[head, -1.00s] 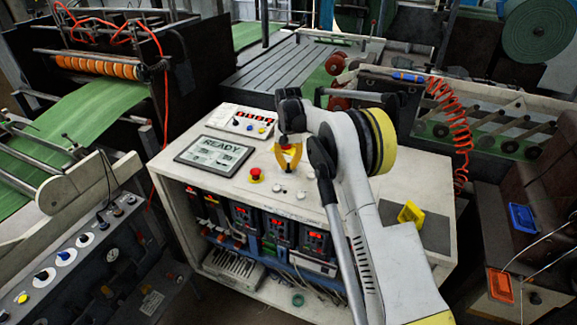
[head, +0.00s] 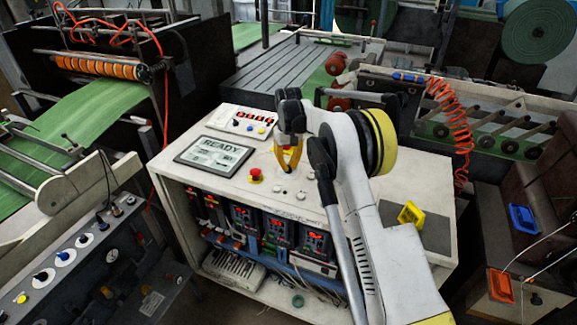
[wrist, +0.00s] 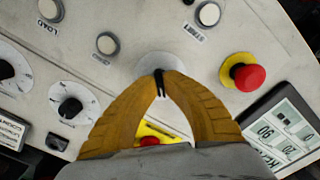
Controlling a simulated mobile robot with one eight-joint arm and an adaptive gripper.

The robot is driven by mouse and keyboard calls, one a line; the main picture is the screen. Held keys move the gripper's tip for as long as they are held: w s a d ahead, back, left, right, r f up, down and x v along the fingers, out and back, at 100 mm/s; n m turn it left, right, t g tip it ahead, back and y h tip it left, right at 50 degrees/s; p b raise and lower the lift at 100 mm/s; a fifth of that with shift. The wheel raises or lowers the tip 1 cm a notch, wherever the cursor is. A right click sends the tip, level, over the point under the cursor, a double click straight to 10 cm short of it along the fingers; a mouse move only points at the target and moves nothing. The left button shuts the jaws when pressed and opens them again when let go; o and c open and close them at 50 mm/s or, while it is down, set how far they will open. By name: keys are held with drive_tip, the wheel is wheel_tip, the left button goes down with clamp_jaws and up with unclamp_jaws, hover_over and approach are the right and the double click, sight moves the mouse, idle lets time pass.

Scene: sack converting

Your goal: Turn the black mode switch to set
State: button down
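In the wrist view my gripper (wrist: 160,84) has its two yellow-brown fingers brought together at the tips. The tips are over a pale round plate (wrist: 160,63) on the panel. A narrow black piece shows right at the tips; I cannot tell whether it is the black mode switch or the dark finger pads. The fingers hide most of that spot, and no "set" marking is readable. In the head view my gripper (head: 285,172) points down at the console top (head: 330,215), right of the red stop button (head: 255,174).
A red mushroom button (wrist: 248,77) on a yellow base and a display (wrist: 285,130) lie right of the fingers in the wrist view. Black dial knobs (wrist: 70,107) are at left. White buttons (wrist: 108,43) are close by. In the head view a yellow part (head: 411,214) lies at right.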

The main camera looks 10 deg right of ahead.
sight(288, 165)
drive_tip(key=c, duration=1.5)
unclamp_jaws()
drive_tip(key=shift+c, duration=0.2)
drive_tip(key=shift+r, duration=0.1)
wheel_tip(288, 165, up, 12)
